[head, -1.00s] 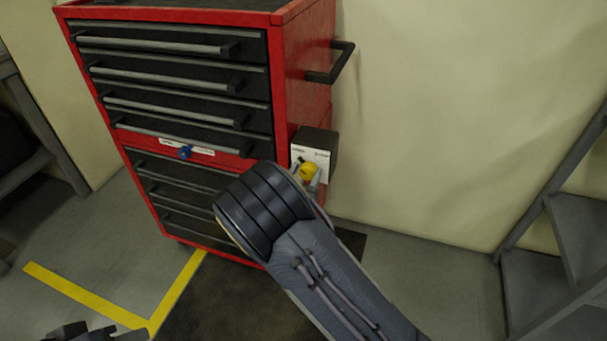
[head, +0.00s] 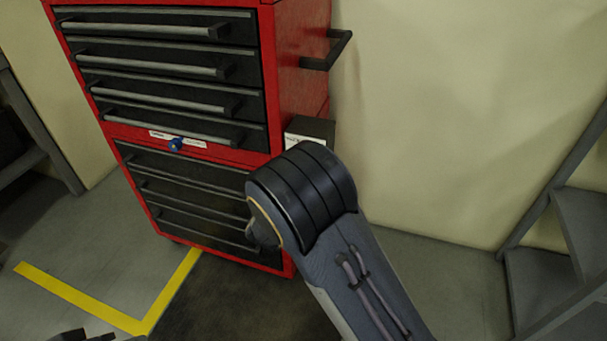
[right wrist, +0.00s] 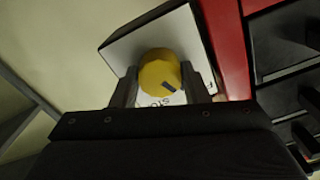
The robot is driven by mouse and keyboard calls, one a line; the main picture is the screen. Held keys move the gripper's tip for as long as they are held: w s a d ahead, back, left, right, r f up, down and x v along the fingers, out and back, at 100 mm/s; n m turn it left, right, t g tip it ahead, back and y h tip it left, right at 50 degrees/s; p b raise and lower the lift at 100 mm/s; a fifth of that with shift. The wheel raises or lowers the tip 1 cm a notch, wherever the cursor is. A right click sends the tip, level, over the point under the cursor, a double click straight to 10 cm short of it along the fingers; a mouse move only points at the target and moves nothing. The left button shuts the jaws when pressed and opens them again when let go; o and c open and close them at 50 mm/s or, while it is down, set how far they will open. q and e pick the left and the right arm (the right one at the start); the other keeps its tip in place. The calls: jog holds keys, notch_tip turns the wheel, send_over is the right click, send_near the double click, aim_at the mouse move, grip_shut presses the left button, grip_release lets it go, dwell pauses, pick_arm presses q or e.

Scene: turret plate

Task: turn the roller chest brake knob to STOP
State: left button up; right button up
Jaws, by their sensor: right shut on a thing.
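The yellow brake knob (right wrist: 159,74) sits on a white plate (right wrist: 186,32) on the side of the red roller chest (head: 300,95). A short dark mark on the knob points towards the lower right in the right wrist view, near partly hidden lettering that reads "STO". My right gripper (right wrist: 160,85) has one finger on each side of the knob and is shut on it.
A black side handle (head: 338,50) juts from the chest above the knob box. A small blue knob (head: 175,144) sits on the chest front between drawers. A grey shelf rack (head: 560,225) stands at the right. Yellow floor tape (head: 80,297) lies at the left.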

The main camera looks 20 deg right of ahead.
jog(key=m+b, duration=1.3)
jog(key=b, duration=0.3)
jog(key=shift+m, duration=0.4)
jog(key=o, duration=1)
